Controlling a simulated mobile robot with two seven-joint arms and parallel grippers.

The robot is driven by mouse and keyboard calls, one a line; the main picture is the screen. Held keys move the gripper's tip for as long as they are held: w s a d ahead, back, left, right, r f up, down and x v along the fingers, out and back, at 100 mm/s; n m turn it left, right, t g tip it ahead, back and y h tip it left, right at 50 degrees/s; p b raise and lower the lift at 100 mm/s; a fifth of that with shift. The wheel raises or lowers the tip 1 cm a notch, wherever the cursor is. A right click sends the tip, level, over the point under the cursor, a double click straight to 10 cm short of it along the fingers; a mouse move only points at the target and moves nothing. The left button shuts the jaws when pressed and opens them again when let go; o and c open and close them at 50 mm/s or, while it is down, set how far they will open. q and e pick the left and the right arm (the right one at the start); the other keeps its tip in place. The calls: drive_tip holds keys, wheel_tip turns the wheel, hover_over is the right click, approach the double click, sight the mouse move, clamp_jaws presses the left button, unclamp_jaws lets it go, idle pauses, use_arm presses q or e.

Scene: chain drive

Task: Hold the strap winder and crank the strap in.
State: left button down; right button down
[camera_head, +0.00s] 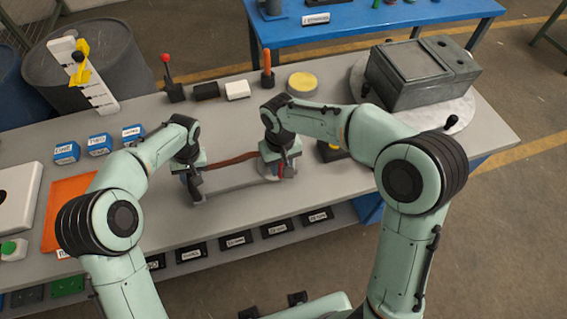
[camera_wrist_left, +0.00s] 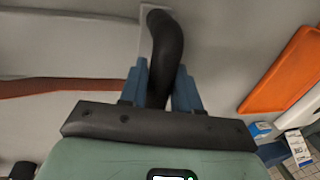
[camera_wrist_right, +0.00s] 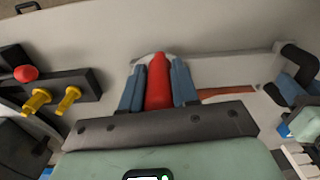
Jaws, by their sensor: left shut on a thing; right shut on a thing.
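The strap winder's pale grey frame (camera_head: 240,182) is at the middle of the grey table. My left gripper (camera_head: 190,178) is shut on its black handle (camera_wrist_left: 165,50), which stands between the two blue fingers in the left wrist view. My right gripper (camera_head: 279,163) is shut on the red crank grip (camera_wrist_right: 158,84), which is upright between the fingers in the right wrist view. The reddish-brown strap (camera_head: 232,160) runs between the two grippers; it also shows in the left wrist view (camera_wrist_left: 60,87). The crank arm and spool are largely hidden by my right gripper.
A black block with yellow pegs and a red knob (camera_wrist_right: 60,92) stands close to my right gripper. An orange mat (camera_head: 68,190) and blue boxes (camera_head: 99,144) lie left. A grey machine (camera_head: 420,75) on a round plate is back right. Bare tabletop lies in front of the winder.

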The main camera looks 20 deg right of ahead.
drive_tip(key=w+a+m, duration=0.7)
drive_tip(key=w+m, duration=0.1)
drive_tip(key=m, duration=0.5)
drive_tip(key=shift+a, duration=0.3)
drive_tip(key=shift+w, duration=0.1)
idle(0.5)
drive_tip(key=c, duration=0.8)
unclamp_jaws()
drive_tip(key=shift+c, duration=0.2)
wheel_tip(320, 180, up, 12)
